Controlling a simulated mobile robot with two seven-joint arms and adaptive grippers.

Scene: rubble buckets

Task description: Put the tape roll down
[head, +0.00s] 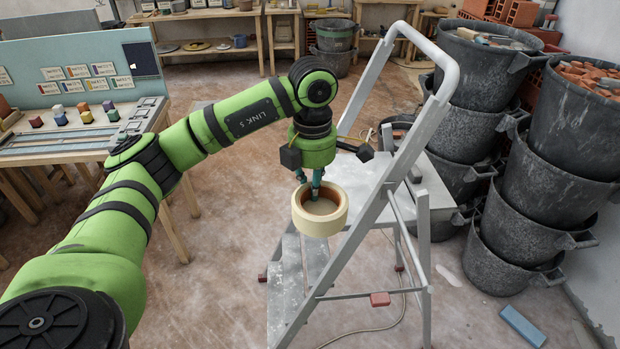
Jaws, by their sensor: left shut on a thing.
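My left gripper (312,190) reaches in from the left and points down in the middle of the head view. It is shut on the tape roll (321,224), a cream-coloured ring with a brown inner face. The fingers grip the roll at its far rim. The roll overlaps the steps of a grey stepladder (384,170) in the picture. I cannot tell whether the roll touches a step or hangs above it. My right gripper is not in view.
Stacked black buckets (520,215) with rubble stand at the right. A table with coloured blocks (60,160) is at the left. A blue block (522,326) lies on the floor at the lower right. Shelving benches line the back. Floor between table and ladder is clear.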

